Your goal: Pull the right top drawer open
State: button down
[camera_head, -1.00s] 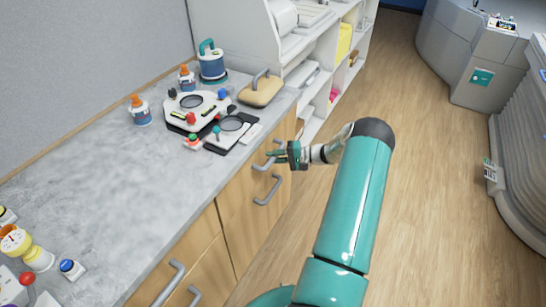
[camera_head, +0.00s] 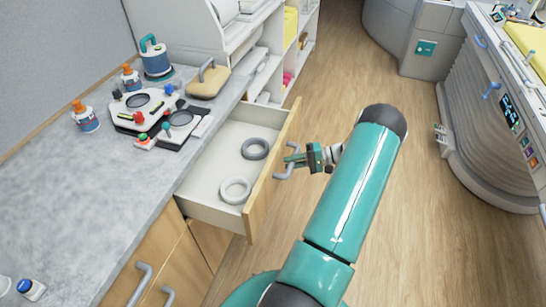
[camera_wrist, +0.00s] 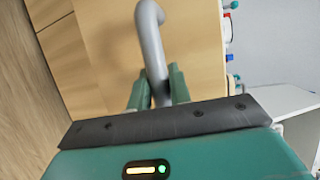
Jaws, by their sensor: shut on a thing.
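The right top drawer (camera_head: 217,192) stands well out from the wooden cabinet below the grey counter. Its inside is white and holds a dark grey ring (camera_head: 255,149) and a light ring (camera_head: 235,190). My gripper (camera_head: 291,159) is at the drawer's outer front, shut on the grey drawer handle (camera_head: 288,169). In the wrist view the handle (camera_wrist: 151,45) runs down between the two green fingers (camera_wrist: 157,90), against the wooden drawer front (camera_wrist: 97,55).
The counter (camera_head: 80,190) carries bottles, a tan case (camera_head: 209,82) and a white device (camera_head: 140,108) with coloured knobs. White shelves (camera_head: 268,60) stand behind. A large grey machine (camera_head: 490,100) is at the right.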

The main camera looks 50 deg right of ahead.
jog(key=s+d, duration=0.2)
jog(key=s, duration=0.5)
jog(key=shift+s+d, duration=0.15)
jog(key=shift+d, duration=0.15)
jog(key=c, duration=1.3)
grip_release()
jog(key=v, duration=1.3)
jog(key=shift+s+d, duration=0.3)
jog(key=shift+r, duration=0.1)
